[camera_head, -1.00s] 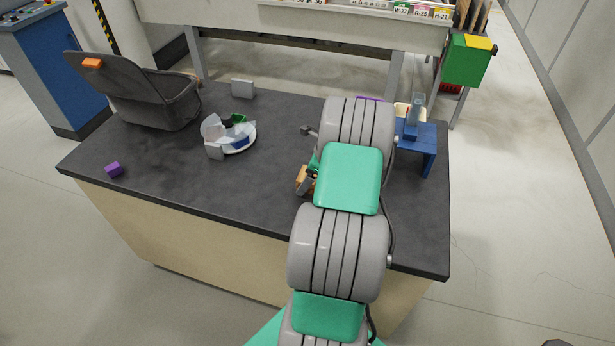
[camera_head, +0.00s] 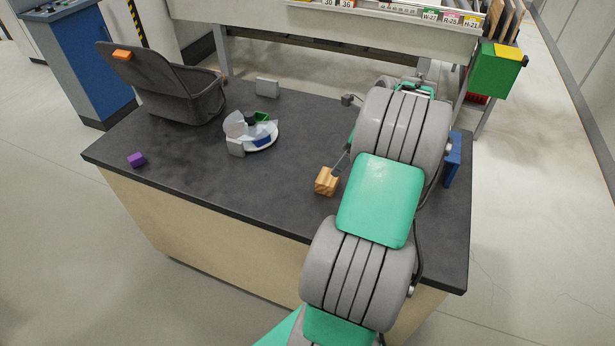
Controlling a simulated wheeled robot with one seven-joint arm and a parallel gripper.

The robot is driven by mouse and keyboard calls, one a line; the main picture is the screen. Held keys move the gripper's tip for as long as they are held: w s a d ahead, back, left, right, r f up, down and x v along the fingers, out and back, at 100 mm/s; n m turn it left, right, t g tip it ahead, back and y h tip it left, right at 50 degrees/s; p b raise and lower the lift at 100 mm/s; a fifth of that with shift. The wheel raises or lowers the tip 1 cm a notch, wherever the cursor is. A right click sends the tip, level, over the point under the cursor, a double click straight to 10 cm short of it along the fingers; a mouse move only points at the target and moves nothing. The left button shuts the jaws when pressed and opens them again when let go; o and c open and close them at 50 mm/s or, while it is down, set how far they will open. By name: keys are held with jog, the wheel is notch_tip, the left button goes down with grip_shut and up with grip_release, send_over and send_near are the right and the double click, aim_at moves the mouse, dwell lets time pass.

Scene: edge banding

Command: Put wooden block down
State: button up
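The wooden block (camera_head: 326,181), light brown with a notched top, appears to rest on the dark table top (camera_head: 245,195), just left of my arm. My arm crosses the right part of the table and hides most of my gripper. A thin dark part, perhaps a finger of my gripper (camera_head: 341,160), shows beside the upper right of the block. I cannot tell whether it touches the block or whether the gripper is open or shut.
A blue stand (camera_head: 453,160) is partly behind my arm.

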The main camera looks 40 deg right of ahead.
jog(key=w+a+r+n, duration=0.35)
jog(key=a+n, duration=0.25)
jog(key=a, duration=0.4)
jog(key=w+a+r+n, duration=0.2)
jog(key=a+r+n, duration=0.3)
jog(key=a, duration=0.5)
jog(key=s+a+n+h, duration=0.1)
jog(key=s+a+n, duration=0.4)
jog(key=a+n, duration=0.4)
jog(key=s+a+n+h, duration=0.1)
jog(key=s+a+n, duration=0.5)
jog(key=a+n, duration=0.3)
jog(key=shift+a+f+n, duration=0.15)
jog(key=shift+f+n, duration=0.1)
jog(key=shift+n, duration=0.55)
